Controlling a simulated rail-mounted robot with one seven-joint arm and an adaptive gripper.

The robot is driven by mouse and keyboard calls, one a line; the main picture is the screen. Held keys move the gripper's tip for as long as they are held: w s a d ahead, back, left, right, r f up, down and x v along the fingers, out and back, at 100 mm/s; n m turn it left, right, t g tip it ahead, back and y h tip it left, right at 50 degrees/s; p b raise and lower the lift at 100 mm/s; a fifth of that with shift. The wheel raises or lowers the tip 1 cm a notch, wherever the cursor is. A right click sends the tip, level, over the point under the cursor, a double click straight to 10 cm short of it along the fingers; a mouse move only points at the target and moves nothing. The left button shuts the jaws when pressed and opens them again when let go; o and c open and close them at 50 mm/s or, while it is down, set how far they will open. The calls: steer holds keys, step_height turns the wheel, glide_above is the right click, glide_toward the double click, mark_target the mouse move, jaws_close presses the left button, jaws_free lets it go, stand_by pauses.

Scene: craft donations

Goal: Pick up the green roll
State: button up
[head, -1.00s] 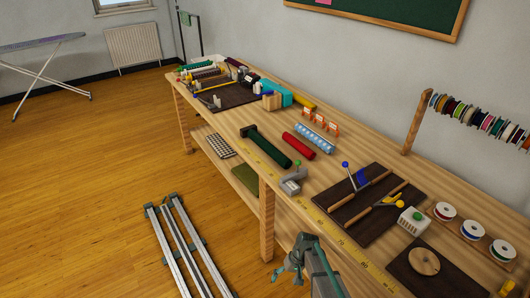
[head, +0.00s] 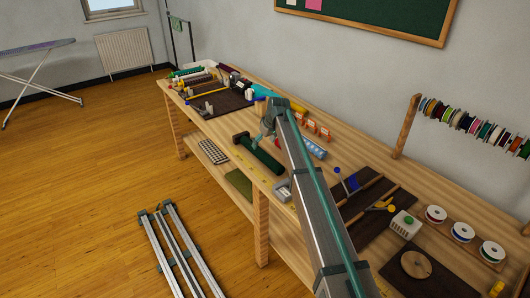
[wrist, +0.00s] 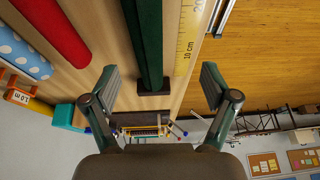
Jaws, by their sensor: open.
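The green roll (head: 265,160) lies on the wooden table, left of my arm in the head view. Its dark green length (wrist: 148,35) also shows in the wrist view, with a dark square end piece (wrist: 153,88). My gripper (wrist: 158,75) is open and empty. In the wrist view its two fingers stand on either side of the roll's line, apart from it. In the head view my gripper (head: 268,130) is above the roll's far end; its fingertips are small and hard to make out there.
A red roll (wrist: 55,30) and a blue dotted roll (wrist: 22,52) lie beside the green one. A yellow measuring tape (wrist: 187,45) runs along the table edge on the other side. A dark mat with tools (head: 385,215) is nearer. My arm hides part of the table.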

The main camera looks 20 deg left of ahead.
mark_target(263, 151)
steer(key=shift+w+d+r, duration=0.5)
steer(key=shift+w+d, duration=0.1)
steer(key=shift+w, duration=0.05)
steer(key=shift+w+d+f, duration=0.1)
steer(key=shift+w+d, duration=0.05)
steer(key=shift+w, duration=0.05)
steer(key=p+x, duration=0.1)
steer(key=x, duration=0.4)
steer(key=shift+p+x, duration=1.45)
steer(key=shift+x, duration=1.35)
steer(key=c, duration=1.5)
